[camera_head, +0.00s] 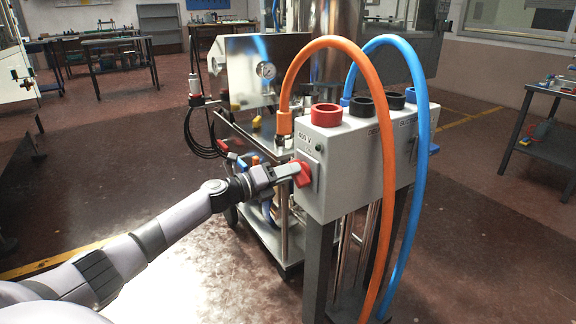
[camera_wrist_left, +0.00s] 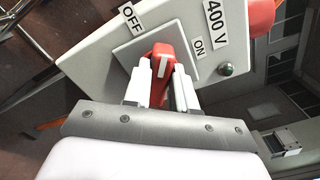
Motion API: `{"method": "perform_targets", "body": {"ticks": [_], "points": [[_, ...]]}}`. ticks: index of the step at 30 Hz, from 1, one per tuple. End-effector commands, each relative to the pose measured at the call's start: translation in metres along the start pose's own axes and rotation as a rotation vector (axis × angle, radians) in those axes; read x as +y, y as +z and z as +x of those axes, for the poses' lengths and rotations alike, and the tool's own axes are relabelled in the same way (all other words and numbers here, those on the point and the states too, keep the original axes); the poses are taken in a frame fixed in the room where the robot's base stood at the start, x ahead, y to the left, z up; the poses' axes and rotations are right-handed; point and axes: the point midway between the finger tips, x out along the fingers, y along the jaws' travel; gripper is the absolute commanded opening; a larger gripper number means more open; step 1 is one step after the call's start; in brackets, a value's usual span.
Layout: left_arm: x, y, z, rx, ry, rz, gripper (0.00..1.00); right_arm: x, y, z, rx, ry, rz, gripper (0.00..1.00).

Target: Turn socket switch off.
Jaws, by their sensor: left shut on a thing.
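The socket switch is a red knob with a white mark, on a grey plate on the side of a light grey box (camera_head: 345,160). In the left wrist view the red switch (camera_wrist_left: 162,72) sits between the two white fingers of my left gripper (camera_wrist_left: 160,88), which is shut on it. In the head view my left gripper (camera_head: 293,171) reaches the red switch (camera_head: 303,173) from the left. My right gripper is not in view.
An orange hose (camera_head: 383,130) and a blue hose (camera_head: 421,130) arch over the box and hang down in front and at right. Open floor lies at left.

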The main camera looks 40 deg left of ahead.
Motion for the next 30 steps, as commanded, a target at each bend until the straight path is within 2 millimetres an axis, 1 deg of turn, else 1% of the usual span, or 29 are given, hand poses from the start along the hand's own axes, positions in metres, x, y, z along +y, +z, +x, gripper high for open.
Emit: {"method": "perform_targets", "body": {"ticks": [1, 8, 15, 19, 24, 30], "points": [[-0.002, 0.002, 0.000, 0.001, 0.001, -0.048, 0.00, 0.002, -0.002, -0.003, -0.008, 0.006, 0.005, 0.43], [0.000, 0.001, 0.000, 0.001, 0.001, -0.261, 0.00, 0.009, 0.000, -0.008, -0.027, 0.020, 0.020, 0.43], [0.003, 0.000, 0.000, 0.000, 0.002, -0.447, 0.00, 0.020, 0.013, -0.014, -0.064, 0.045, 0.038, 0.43], [0.004, -0.001, 0.000, 0.001, 0.000, -0.524, 0.00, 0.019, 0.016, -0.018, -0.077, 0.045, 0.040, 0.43], [0.005, -0.002, 0.000, 0.000, 0.000, -0.592, 0.00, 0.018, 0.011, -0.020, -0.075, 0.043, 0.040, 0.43], [0.006, -0.002, 0.000, 0.001, 0.000, -0.631, 0.00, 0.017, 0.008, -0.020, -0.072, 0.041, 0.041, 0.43]]}}
